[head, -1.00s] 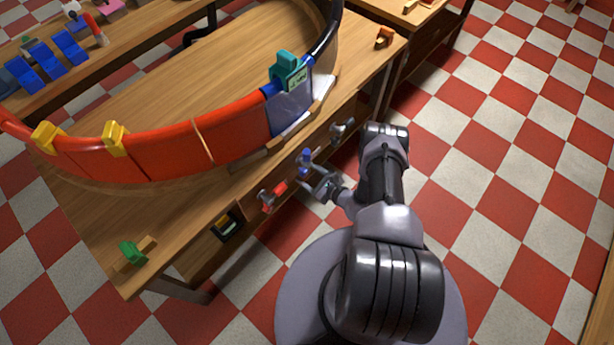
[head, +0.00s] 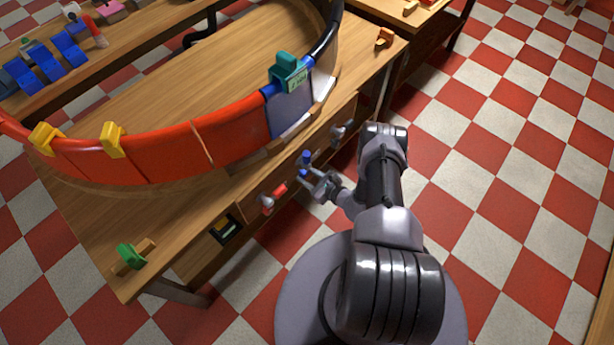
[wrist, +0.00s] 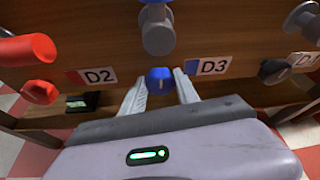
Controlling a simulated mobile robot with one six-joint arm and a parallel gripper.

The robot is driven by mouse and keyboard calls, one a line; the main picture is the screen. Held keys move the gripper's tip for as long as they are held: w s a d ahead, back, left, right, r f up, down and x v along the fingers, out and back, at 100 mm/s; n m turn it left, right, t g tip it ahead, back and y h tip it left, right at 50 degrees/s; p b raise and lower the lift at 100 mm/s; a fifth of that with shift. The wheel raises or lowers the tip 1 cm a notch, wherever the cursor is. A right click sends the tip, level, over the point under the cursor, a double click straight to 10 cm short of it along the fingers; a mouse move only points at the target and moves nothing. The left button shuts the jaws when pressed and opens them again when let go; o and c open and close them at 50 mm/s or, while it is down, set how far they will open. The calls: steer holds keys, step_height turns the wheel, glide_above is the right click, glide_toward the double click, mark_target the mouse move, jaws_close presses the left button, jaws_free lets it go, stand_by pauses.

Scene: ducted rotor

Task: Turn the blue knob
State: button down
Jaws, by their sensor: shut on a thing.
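The blue knob (wrist: 159,80) sticks out of the wooden drawer front, below a grey handle post (wrist: 158,35) and left of the D3 label (wrist: 208,66). My gripper (wrist: 160,88) is shut on the knob, with one finger on each side of it. In the head view my gripper (head: 311,178) reaches the drawer fronts under the table edge. The blue knob (head: 303,173) shows there at the fingertips, below the blue handle (head: 306,156).
A red handle (wrist: 25,48) and red knob (wrist: 40,92) are left of the gripper, by the D2 label (wrist: 98,76). A dark knob (wrist: 273,71) and grey handle (wrist: 303,20) are right. The red curved duct (head: 150,148) stands on the table above. Checkered floor right is clear.

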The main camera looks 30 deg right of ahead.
steer(key=m+y+b, duration=0.1)
steer(key=b, duration=0.1)
steer(key=m+b, duration=0.1)
steer(key=b, duration=0.1)
steer(key=shift+d+f+m+g+y, duration=0.15)
steer(key=shift+f+m+g+y, duration=0.15)
steer(key=shift+y, duration=0.1)
steer(key=m+y+b, duration=0.1)
steer(key=m+b, duration=0.1)
steer(key=b, duration=0.1)
steer(key=shift+d+y+b, duration=0.1)
steer(key=shift+y+b, duration=0.2)
steer(key=shift+b, duration=0.1)
steer(key=m+y+b, duration=0.1)
steer(key=m, duration=0.2)
steer(key=shift+r, duration=0.1)
steer(key=shift+w+d+m+y, duration=0.1)
steer(key=shift+d+m+y, duration=0.05)
steer(key=shift+m+y, duration=1.15)
steer(key=shift+m, duration=0.4)
steer(key=c, duration=0.9)
jaws_free()
